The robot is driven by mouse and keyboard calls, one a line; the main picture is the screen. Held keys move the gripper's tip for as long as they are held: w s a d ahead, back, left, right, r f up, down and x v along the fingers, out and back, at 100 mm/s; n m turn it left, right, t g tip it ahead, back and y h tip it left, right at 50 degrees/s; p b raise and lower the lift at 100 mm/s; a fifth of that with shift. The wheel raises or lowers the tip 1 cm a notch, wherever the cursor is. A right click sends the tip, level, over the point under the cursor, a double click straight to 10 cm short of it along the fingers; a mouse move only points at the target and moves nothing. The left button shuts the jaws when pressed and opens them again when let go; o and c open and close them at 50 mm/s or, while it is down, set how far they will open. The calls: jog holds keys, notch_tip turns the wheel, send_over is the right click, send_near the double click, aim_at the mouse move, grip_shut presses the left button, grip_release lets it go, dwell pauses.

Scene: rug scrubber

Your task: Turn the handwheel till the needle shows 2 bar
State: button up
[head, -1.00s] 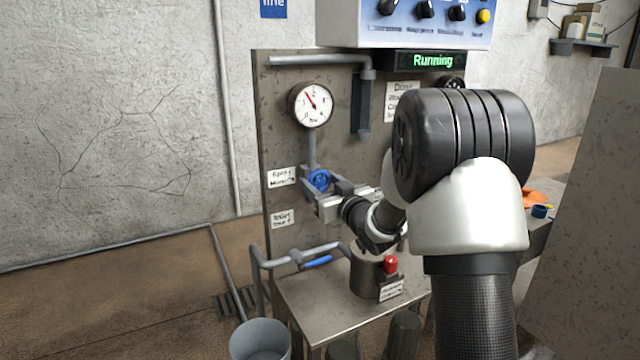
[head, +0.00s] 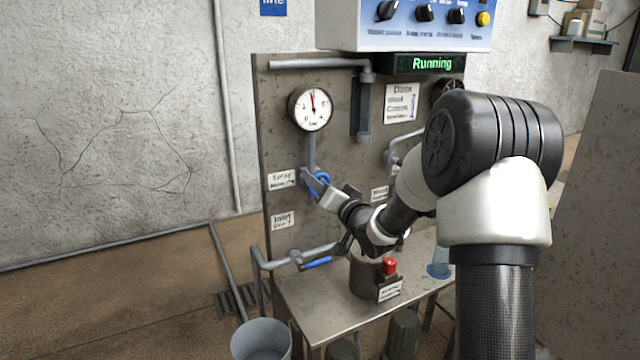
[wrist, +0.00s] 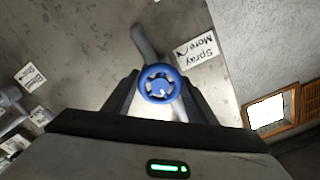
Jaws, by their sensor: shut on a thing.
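The blue handwheel (head: 321,181) sits on the grey pipe below the gauge, beside the "Spray More" label (head: 282,180). It also shows in the wrist view (wrist: 159,84), between the two dark fingers. My gripper (head: 316,183) is shut on the handwheel's rim and hides part of it in the head view. The round pressure gauge (head: 310,109) is above it, with a white face and a red needle. The needle points nearly straight up, leaning slightly left. The dial's figures are too small to read surely.
A green "Running" display (head: 431,63) hangs under the blue control panel (head: 400,22). Below the handwheel is a pipe with a blue lever (head: 317,263). A red button (head: 390,266) stands on the metal table (head: 325,322). A grey bucket (head: 262,340) is at the front.

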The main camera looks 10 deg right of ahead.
jog(key=shift+f, duration=0.15)
dwell(0.3)
jog(key=o, duration=1.1)
jog(key=shift+c, duration=0.2)
jog(key=shift+s, duration=0.15)
jog(key=p+v, duration=0.1)
jog(key=v, duration=1.6)
jog(key=shift+r, duration=0.2)
